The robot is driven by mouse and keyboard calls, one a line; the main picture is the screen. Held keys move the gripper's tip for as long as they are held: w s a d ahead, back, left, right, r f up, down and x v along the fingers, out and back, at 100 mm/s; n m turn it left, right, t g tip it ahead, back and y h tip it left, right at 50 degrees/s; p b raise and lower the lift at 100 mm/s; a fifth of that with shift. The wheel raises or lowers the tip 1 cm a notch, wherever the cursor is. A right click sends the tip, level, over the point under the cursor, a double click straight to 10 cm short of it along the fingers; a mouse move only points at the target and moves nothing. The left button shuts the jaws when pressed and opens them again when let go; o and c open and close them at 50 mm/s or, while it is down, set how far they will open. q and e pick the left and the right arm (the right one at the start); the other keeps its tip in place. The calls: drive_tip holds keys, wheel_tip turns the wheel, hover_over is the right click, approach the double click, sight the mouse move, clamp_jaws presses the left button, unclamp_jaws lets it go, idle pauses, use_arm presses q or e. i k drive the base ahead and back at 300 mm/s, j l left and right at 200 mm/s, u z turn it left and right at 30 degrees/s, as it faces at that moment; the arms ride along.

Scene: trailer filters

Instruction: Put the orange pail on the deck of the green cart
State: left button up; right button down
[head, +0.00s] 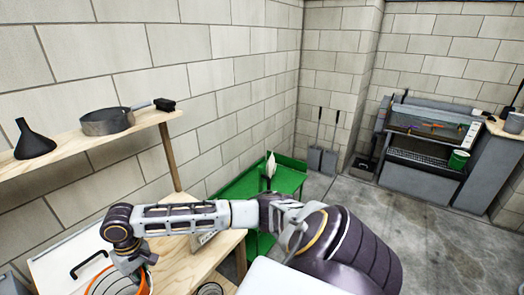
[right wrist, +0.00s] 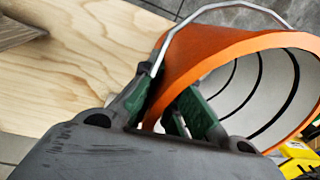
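The orange pail (head: 97,280) is at the lower left of the head view, partly hidden by my right gripper. In the right wrist view the pail (right wrist: 205,50) shows an orange wall, a pale ribbed inside and a wire handle. My right gripper (right wrist: 170,90) is at its rim, fingers drawn toward each other with orange wall showing between them. Whether they press on it I cannot tell. In the head view this gripper (head: 132,265) is above the pail. The green cart (head: 238,190) stands farther back by the wall. My left gripper is out of view.
A wooden table (head: 182,262) lies between the pail and the cart. A white box (head: 60,262) with a black handle is at the left. A shelf (head: 85,140) carries a funnel and a pan. A pale upright object (head: 270,166) stands at the cart. Open floor lies right.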

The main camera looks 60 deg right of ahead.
sight(265, 192)
drive_tip(key=l+z, duration=0.3)
drive_tip(key=z, duration=0.2)
drive_tip(key=l+z, duration=0.3)
drive_tip(key=z, duration=0.2)
drive_tip(key=l+z, duration=0.3)
drive_tip(key=z, duration=0.2)
drive_tip(key=i+l+z, duration=0.15)
drive_tip(key=z, duration=0.3)
drive_tip(key=i+l+z, duration=0.2)
drive_tip(key=z, duration=0.3)
drive_tip(key=i+l+z, duration=0.3)
drive_tip(key=i+z, duration=0.25)
drive_tip(key=i+l, duration=0.1)
drive_tip(key=i, duration=0.35)
drive_tip(key=i+u, duration=0.25)
drive_tip(key=i+l+u, duration=0.25)
drive_tip(key=i+u, duration=0.1)
drive_tip(key=u, duration=0.2)
drive_tip(key=i+u, duration=0.1)
drive_tip(key=u, duration=0.2)
